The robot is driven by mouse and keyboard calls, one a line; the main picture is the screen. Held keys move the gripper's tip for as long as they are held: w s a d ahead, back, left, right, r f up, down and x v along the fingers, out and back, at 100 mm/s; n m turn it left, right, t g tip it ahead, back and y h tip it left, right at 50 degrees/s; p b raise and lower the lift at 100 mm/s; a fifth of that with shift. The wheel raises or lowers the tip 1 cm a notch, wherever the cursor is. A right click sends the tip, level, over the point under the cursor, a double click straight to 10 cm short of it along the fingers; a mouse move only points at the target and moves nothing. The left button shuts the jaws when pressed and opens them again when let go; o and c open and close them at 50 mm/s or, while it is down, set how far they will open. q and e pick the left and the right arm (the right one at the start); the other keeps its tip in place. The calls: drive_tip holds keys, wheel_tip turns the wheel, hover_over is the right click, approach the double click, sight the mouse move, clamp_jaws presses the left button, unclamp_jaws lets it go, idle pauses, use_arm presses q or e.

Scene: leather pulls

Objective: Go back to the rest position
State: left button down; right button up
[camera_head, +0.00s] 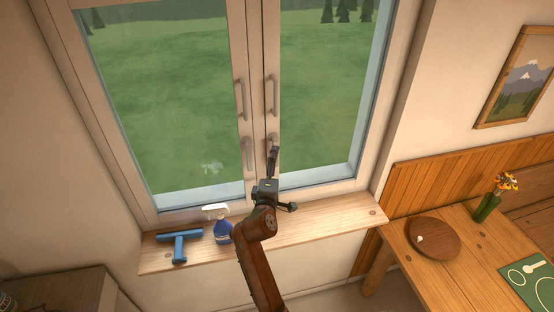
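One brown arm of mine comes up from the bottom centre; its lower link slants in from slightly to the right, so I take it as my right arm. Its dark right gripper (279,180) is in front of the window's middle frame. Its fingers look spread, one pointing up and one to the right, with nothing seen between them. The upper finger overlaps the lower part of a grey handle (271,140); I cannot tell whether they touch. My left gripper is not in view.
The window (261,70) has other grey handles (240,100). A blue squeegee (180,243) and spray bottle (221,229) are on the wooden sill (335,217), left of the arm. At right, a table (425,280) carries a round board (433,240) and a vase (487,206).

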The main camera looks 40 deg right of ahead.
drive_tip(key=shift+s+a, duration=0.15)
drive_tip(key=shift+s, duration=0.1)
idle(0.3)
